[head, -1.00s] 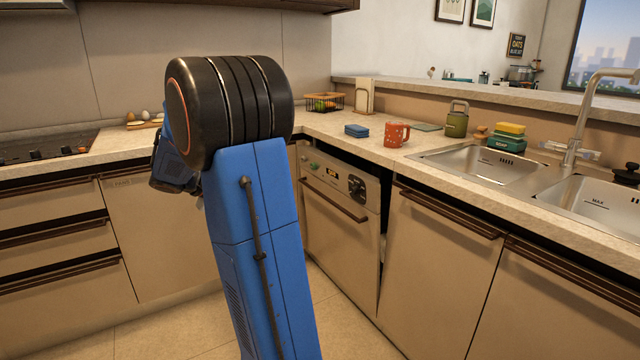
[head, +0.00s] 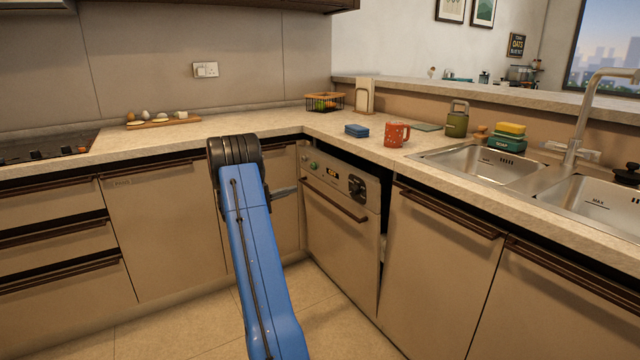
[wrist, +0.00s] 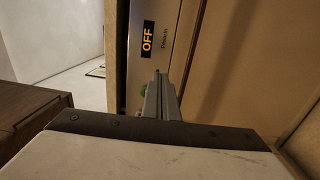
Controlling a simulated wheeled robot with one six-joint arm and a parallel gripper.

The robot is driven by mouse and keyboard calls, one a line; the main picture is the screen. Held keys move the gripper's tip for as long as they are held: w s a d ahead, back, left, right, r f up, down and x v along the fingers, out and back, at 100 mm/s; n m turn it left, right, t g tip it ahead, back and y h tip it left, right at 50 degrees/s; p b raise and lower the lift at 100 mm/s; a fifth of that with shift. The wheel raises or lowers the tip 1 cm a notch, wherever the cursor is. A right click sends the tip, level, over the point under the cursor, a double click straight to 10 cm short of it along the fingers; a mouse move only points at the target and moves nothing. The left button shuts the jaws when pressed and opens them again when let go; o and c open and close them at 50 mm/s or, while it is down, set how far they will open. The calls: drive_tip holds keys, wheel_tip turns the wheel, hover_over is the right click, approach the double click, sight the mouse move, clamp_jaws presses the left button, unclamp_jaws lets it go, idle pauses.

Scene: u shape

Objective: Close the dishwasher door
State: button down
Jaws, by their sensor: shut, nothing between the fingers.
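The dishwasher (head: 338,215) is under the counter to the right of my arm. It has a beige door, a dark bar handle, a small lit display and a black knob. Its door stands slightly ajar, tilted out at the top, with a dark gap along its top and right edge. My gripper (head: 292,190) pokes out to the right from behind my blue arm, at the left side of the door. In the wrist view the fingers (wrist: 160,80) are shut and empty, in front of the control panel (wrist: 148,15) with its "OFF" display. I cannot tell whether they touch it.
The counter edge (head: 350,150) overhangs the dishwasher. Closed cabinets (head: 440,260) flank it on the right, with more on the left (head: 160,235). A red mug (head: 396,135) and blue sponge (head: 356,131) lie on the counter above. The floor (head: 335,320) in front is clear.

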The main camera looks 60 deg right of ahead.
drive_tip(key=d+f, duration=0.1)
drive_tip(key=d, duration=0.1)
approach(327, 179)
drive_tip(key=x, duration=0.5)
drive_tip(key=shift+d, duration=0.1)
drive_tip(key=shift+s+d, duration=0.35)
drive_tip(key=shift+d, duration=0.2)
